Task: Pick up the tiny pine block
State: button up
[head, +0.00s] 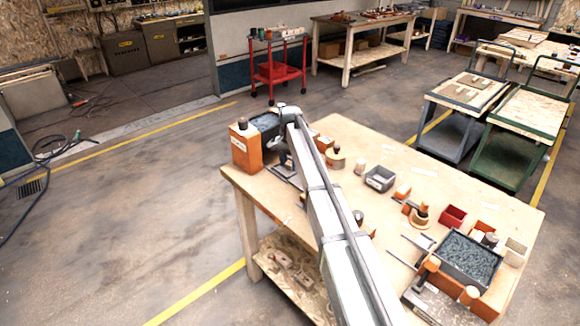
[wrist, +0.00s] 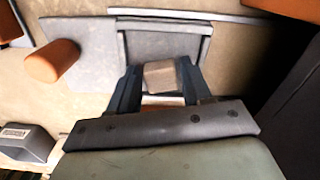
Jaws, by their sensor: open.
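A tiny pale brown block (wrist: 160,76), which looks like the pine block, shows in the wrist view between the two dark fingers of my gripper (wrist: 158,84). The fingers are open, one on each side of the block. I cannot tell whether either finger touches it. The block lies at or over the near part of a grey square frame or plate (wrist: 160,44). In the head view my arm reaches to the far left end of the table, and the block is not discernible there.
An orange-brown cylinder (wrist: 52,62) and a grey labelled box (wrist: 25,142) show left in the wrist view. In the head view an orange box (head: 245,150) stands at the table's (head: 410,165) left corner, and a grey bin (head: 379,178) and red box (head: 452,215) farther right.

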jog(key=shift+c, duration=0.2)
jog(key=c, duration=0.7)
jog(key=shift+r, duration=0.1)
jog(key=shift+c, duration=0.2)
